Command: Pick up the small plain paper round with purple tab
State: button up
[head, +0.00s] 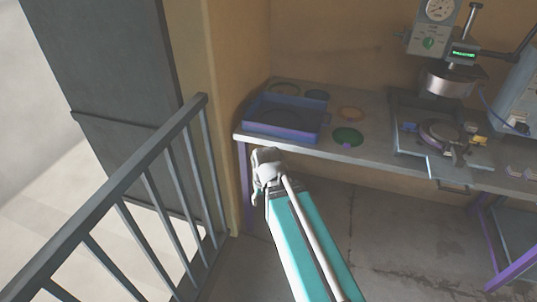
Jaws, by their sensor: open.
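Several flat rounds lie on the bench, but I cannot tell for sure which is the small plain paper round with purple tab. A small tan round (351,114) lies right of the blue-purple tray, and a green round (347,135) with a pale tab at its front edge lies near the bench's front. A dark bluish round (316,95) and an olive round (285,88) lie behind the tray. No purple tab can be made out clearly at this size. My gripper (262,163) is open and empty at the bench's front left edge, apart from all the rounds.
The blue-purple tray (318,128) stands on the bench's left end. A press (448,80) with a gauge and a round plate fixture below it stands at the right. A grey railing (150,150) is left of my arm. The floor in front is clear.

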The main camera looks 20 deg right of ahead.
aim_at(350, 113)
jog(key=k, duration=1.35)
jog(key=u, duration=0.15)
jog(key=i, duration=1.15)
jog(key=z, duration=0.25)
jog(key=i, duration=0.65)
jog(key=z, duration=0.7)
jog(key=i, duration=0.4)
jog(key=z, duration=0.2)
jog(key=k, duration=0.1)
jog(key=z, duration=0.1)
